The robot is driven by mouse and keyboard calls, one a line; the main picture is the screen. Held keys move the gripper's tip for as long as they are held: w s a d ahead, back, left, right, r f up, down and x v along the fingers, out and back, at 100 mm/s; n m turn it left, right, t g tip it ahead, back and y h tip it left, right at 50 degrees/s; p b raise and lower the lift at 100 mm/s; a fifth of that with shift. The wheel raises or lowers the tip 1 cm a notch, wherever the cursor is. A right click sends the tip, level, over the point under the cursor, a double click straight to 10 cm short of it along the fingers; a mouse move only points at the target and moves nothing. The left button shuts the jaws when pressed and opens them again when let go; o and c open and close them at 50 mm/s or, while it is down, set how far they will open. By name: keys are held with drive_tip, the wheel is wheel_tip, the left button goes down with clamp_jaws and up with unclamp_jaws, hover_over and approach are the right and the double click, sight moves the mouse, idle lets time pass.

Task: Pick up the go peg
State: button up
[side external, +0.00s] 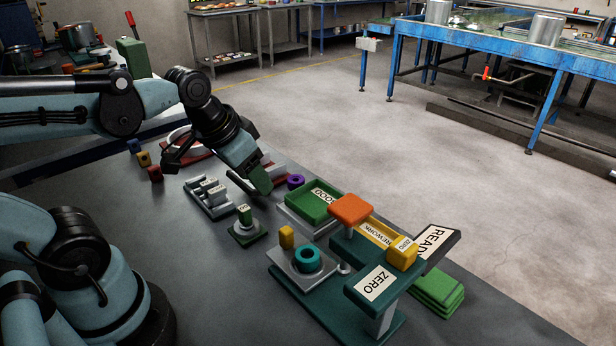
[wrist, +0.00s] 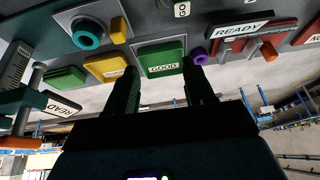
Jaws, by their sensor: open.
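A small green peg (side external: 244,214) with a pale label stands upright on a dark green base (side external: 248,234) in the side view, left of the green GOOD tray. I take it as the go peg. In the wrist view a label reading GO (wrist: 182,10) shows at the top edge, its holder partly cut off. My gripper (side external: 264,186) is just behind and to the right of the peg in the side view, apart from it. In the wrist view my gripper (wrist: 163,85) is open, with nothing between the fingers and the GOOD tray (wrist: 160,54) beyond them.
A grey rack (side external: 208,203) with labelled pieces is left of the peg. A purple ring (side external: 295,181) lies near my fingers. The yellow REWORK tray (side external: 372,230), orange-topped post (side external: 350,210) and ZERO stand (side external: 377,283) are at right. Bare bench (side external: 190,270) lies in front.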

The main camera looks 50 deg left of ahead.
drive_tip(key=s+a+r+g, duration=0.1)
drive_tip(key=s+a+g, duration=0.1)
drive_tip(key=a+g, duration=0.15)
hover_over(244, 207)
drive_tip(key=f, duration=0.6)
drive_tip(key=shift+s+d+f, duration=0.1)
drive_tip(key=shift+s+d, duration=0.15)
drive_tip(key=shift+w+a+f, duration=0.1)
drive_tip(key=shift+f, duration=1.25)
drive_tip(key=shift+w+a+f, duration=0.1)
drive_tip(key=shift+f, duration=1.2)
clamp_jaws()
drive_tip(key=shift+r, duration=0.15)
